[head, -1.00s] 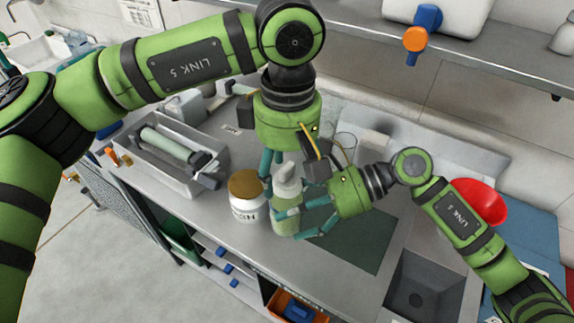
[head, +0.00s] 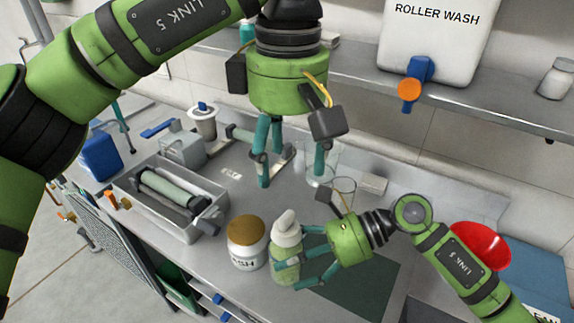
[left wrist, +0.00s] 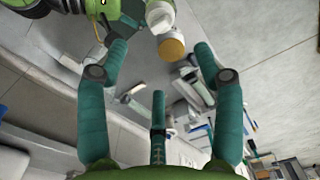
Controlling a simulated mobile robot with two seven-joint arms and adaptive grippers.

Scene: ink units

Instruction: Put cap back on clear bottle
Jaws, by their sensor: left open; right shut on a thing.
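The clear bottle (head: 284,264), pale green and see-through, stands upright on the bench in the head view. A white cap with a tapered tip (head: 286,226) sits on its top; I cannot tell how tightly. My right gripper (head: 298,260) is shut on the bottle's body from the right. My left gripper (head: 291,170) is open and empty, fingers pointing down, above and behind the bottle, clear of the cap. In the left wrist view its spread fingers (left wrist: 158,85) hold nothing, and the white top of the bottle (left wrist: 160,16) shows at the upper edge.
A white jar with a gold lid (head: 246,258) stands close left of the bottle. A grey tray with a roller (head: 135,208) is further left. Clear glass beakers (head: 343,188) stand behind. A red bowl (head: 482,246) is at right. A dark green mat (head: 365,280) lies right of the bottle.

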